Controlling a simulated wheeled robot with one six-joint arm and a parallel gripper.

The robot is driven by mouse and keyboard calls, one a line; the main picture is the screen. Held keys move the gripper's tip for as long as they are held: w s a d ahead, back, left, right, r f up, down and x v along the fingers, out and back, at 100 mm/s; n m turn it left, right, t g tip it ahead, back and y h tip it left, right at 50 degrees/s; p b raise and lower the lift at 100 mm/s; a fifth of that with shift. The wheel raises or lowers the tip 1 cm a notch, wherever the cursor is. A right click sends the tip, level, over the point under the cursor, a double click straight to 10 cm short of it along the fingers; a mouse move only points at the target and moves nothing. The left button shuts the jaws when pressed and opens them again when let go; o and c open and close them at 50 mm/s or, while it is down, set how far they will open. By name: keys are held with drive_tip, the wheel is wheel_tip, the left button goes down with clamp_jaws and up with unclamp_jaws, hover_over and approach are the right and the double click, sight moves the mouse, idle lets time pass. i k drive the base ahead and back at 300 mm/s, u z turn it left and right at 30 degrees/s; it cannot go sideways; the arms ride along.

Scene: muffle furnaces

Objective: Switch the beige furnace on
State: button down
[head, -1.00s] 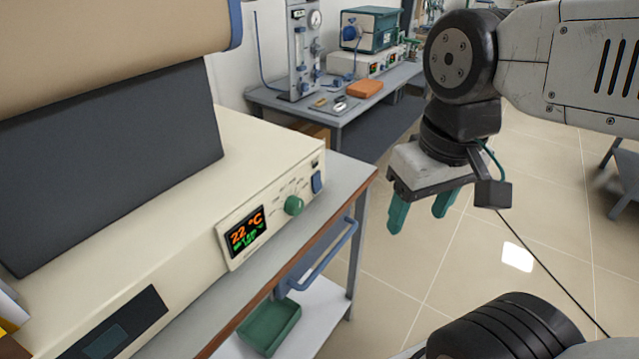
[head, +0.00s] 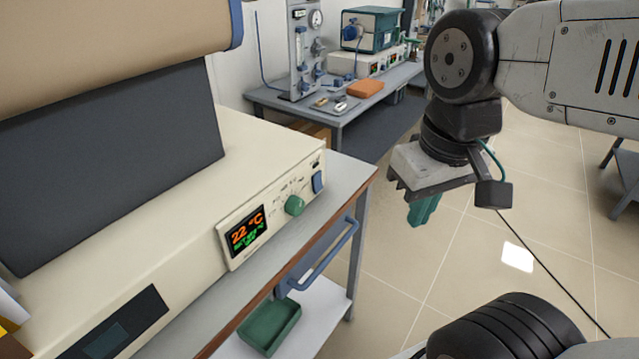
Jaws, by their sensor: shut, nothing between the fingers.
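The beige furnace (head: 270,150) stands on a bench at the left. Its front panel has a lit display (head: 247,234) reading 22 °C in orange with green text below. Right of the display is a green knob (head: 294,206), and beyond it a blue rocker switch (head: 318,182) near the panel's right end. My gripper (head: 421,212) hangs in the air to the right of the furnace, well apart from the panel. Its green fingers are together, with nothing between them.
The bench has a wooden front edge and a blue rail (head: 325,255). A green tray (head: 270,328) sits on the shelf below. A rear bench holds another furnace (head: 370,30), a gauge stand (head: 303,50) and an orange block (head: 365,89). The tiled floor (head: 400,290) is open at right.

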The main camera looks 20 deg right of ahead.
sight(317, 182)
drive_tip(key=z, duration=2.3)
drive_tip(key=k, duration=0.9)
drive_tip(key=u, duration=0.55)
